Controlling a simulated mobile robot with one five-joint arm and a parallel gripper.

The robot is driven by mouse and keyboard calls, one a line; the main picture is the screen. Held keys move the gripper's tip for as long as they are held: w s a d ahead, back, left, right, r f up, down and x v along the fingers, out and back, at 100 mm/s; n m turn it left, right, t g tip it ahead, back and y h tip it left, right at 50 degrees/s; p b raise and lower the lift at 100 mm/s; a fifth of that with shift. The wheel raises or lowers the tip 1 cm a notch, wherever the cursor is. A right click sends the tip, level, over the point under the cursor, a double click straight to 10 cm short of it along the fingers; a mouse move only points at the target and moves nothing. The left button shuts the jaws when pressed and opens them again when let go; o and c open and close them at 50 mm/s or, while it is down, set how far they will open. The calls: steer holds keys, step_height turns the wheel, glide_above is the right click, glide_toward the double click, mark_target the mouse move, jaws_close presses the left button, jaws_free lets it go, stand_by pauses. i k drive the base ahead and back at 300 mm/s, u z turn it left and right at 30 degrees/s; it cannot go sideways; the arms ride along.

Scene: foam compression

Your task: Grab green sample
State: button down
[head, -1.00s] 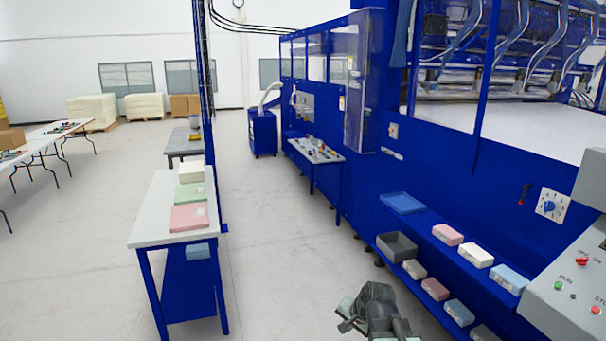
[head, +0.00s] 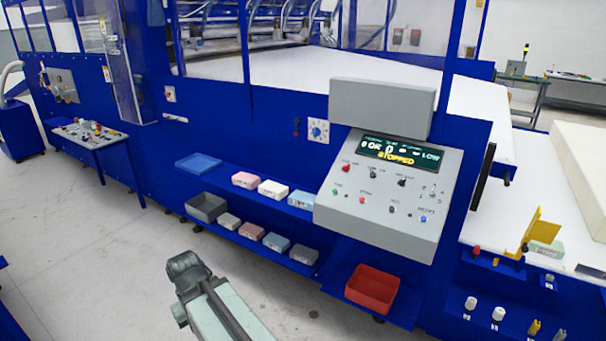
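A small pale green block (head: 545,253) with a white label lies at the far right of the head view, on the white bed of the blue machine. My arm shows at the bottom left of centre, far from the block. Its gripper fingers cannot be made out.
A grey control console (head: 385,200) reads STOPPED. Left of it, blue shelves carry pink, white, blue and grey blocks, a blue tray (head: 198,162) and a grey bin (head: 206,207). A red bin (head: 371,288) sits below the console. The floor at left is clear.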

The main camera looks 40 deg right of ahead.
mark_target(556, 250)
steer(key=z, duration=4.5)
steer(key=i, duration=3.3)
steer(key=u, duration=0.5)
